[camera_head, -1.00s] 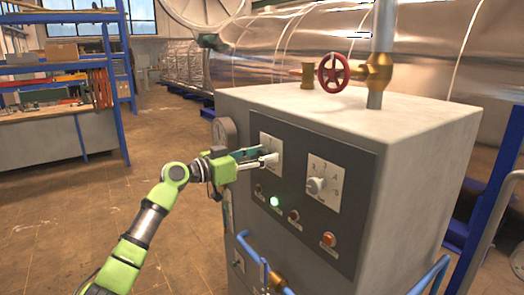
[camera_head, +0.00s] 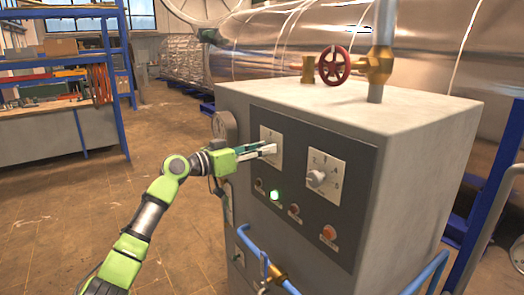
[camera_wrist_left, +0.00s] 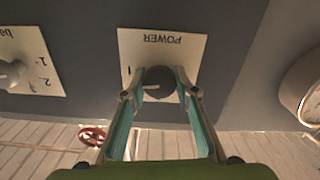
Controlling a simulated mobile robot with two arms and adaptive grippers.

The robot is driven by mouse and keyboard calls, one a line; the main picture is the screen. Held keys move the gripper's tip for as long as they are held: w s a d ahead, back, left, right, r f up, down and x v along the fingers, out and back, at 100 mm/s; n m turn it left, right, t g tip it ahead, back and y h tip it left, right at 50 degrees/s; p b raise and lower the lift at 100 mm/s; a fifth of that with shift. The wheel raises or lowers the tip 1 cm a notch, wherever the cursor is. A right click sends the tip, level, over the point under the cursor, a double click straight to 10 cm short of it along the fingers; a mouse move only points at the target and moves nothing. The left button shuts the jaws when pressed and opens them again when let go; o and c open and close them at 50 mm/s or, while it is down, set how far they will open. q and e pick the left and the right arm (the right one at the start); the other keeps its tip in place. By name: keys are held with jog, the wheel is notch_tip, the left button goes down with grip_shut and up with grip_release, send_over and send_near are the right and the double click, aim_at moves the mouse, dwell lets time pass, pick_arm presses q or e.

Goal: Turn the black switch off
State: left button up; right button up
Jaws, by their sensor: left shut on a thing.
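The black switch (camera_wrist_left: 160,82) is a round dark knob with a pale line on its face, on a white plate (camera_wrist_left: 187,47) lettered POWER, which reads upside down in the left wrist view. My left gripper (camera_wrist_left: 159,88) is shut on the switch, with one finger on each side of it. In the head view my left gripper (camera_head: 270,150) reaches the upper left plate (camera_head: 272,138) of the dark control panel and hides the switch there. My right gripper is not in view.
A second knob (camera_head: 316,178) on a numbered plate sits to the right on the panel. Below are a lit green lamp (camera_head: 275,195) and an orange button (camera_head: 329,232). A red valve wheel (camera_head: 334,65) stands above the cabinet (camera_head: 425,140). Blue pipes (camera_head: 248,242) run in front below.

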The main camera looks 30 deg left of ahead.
pick_arm(q)
jog(key=shift+n, duration=0.8)
jog(key=n, duration=0.2)
jog(key=shift+a+n, duration=0.1)
jog(key=shift+n, duration=0.3)
jog(key=n, duration=0.4)
jog(key=shift+n+p, duration=0.3)
jog(key=shift+p, duration=0.1)
jog(key=n+p, duration=0.1)
jog(key=n, duration=0.2)
jog(key=shift+a+p, duration=0.1)
jog(key=shift+p, duration=0.2)
jog(key=shift+n+p, duration=0.95)
jog(key=shift+n, duration=1.15)
jog(key=shift+f, duration=0.1)
jog(key=o, duration=1.1)
jog(key=shift+w+f, duration=0.1)
